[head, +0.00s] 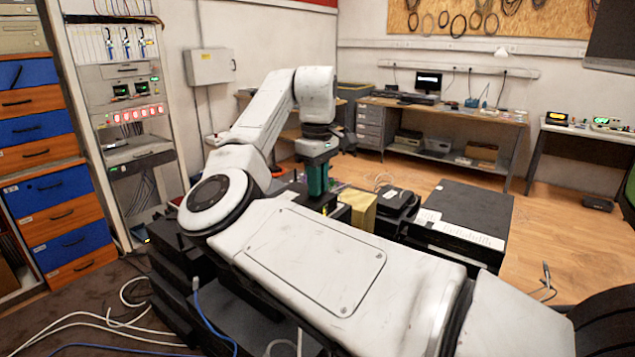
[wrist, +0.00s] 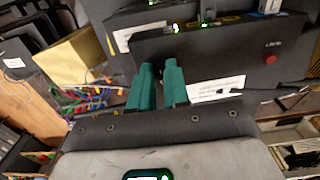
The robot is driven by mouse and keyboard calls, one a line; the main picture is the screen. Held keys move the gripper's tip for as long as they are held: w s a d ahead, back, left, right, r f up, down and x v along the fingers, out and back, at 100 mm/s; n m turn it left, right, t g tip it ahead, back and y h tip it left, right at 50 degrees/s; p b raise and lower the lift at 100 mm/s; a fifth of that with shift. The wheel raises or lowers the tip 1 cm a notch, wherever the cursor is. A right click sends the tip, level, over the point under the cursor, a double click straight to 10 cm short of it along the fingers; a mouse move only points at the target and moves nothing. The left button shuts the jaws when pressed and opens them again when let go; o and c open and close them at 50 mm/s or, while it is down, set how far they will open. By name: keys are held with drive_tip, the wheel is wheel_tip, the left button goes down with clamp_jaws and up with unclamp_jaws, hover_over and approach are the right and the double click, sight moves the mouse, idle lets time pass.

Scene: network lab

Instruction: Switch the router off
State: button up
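The black box in the wrist view that looks like the router (wrist: 230,65) has a red button (wrist: 270,59) near its right side, with small lettering above it. Whether the fingertips touch the box is unclear. In the head view my gripper (head: 317,180) points down among dark boxes; the button is not visible there, hidden or too small.
A yellowish box (wrist: 72,62) and coloured wires (wrist: 95,103) lie left in the wrist view. A large black case (head: 465,212) stands right of my gripper in the head view. Cables (head: 110,318) lie on the floor at left. Open wooden floor (head: 560,230) is at right.

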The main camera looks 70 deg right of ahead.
clamp_jaws()
drive_tip(key=shift+w+r+g+p, duration=0.1)
drive_tip(key=shift+r+g+p, duration=0.25)
drive_tip(key=shift+p, duration=0.75)
drive_tip(key=p, duration=0.2)
drive_tip(key=g+p, duration=0.1)
drive_tip(key=p, duration=0.1)
drive_tip(key=shift+w+d+r+g, duration=0.1)
drive_tip(key=shift+w+g, duration=0.15)
drive_tip(key=shift+w+f+g+y+p, duration=0.1)
drive_tip(key=shift+f+g+y+p, duration=0.15)
drive_tip(key=shift+p, duration=0.85)
drive_tip(key=o, duration=0.5)
unclamp_jaws()
drive_tip(key=shift+f, duration=0.15)
